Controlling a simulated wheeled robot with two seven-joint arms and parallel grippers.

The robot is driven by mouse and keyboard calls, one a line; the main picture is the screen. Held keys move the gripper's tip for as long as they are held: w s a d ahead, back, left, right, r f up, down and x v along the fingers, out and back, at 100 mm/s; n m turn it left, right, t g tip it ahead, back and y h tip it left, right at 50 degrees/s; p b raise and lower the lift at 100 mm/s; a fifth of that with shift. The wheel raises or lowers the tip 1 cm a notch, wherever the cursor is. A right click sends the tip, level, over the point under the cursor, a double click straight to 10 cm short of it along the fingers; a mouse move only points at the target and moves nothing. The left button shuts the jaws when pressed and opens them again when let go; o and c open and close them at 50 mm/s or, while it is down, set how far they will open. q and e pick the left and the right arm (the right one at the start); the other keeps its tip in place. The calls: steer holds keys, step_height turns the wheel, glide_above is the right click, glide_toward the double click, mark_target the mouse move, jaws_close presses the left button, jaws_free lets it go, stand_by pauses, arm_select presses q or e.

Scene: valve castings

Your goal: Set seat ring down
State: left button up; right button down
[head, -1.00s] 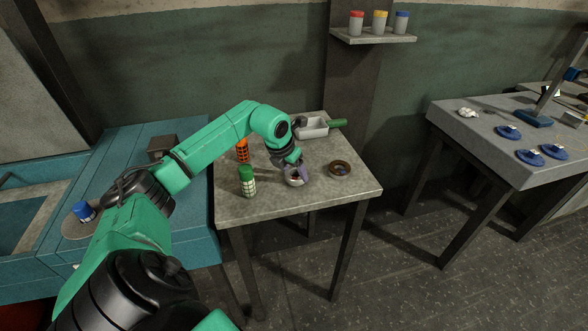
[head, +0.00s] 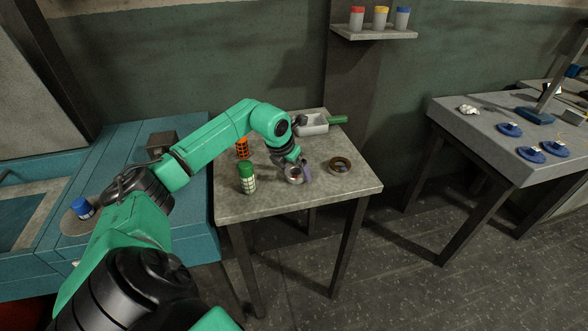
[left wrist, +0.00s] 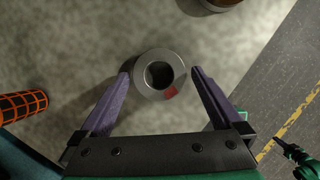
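The seat ring (head: 293,174) is a small grey metal ring on the grey table. In the left wrist view the ring (left wrist: 143,82) shows its round hole and a red patch on its rim. My left gripper (head: 294,167) is over the ring. Its two purple fingers stand open on either side of the ring, with a gap on each side in the left wrist view.
The front right of the tabletop is clear.

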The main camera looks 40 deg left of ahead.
arm_select(q)
steer(key=b+v, duration=0.2)
steer(key=v, duration=1.2)
steer(key=shift+r, duration=0.35)
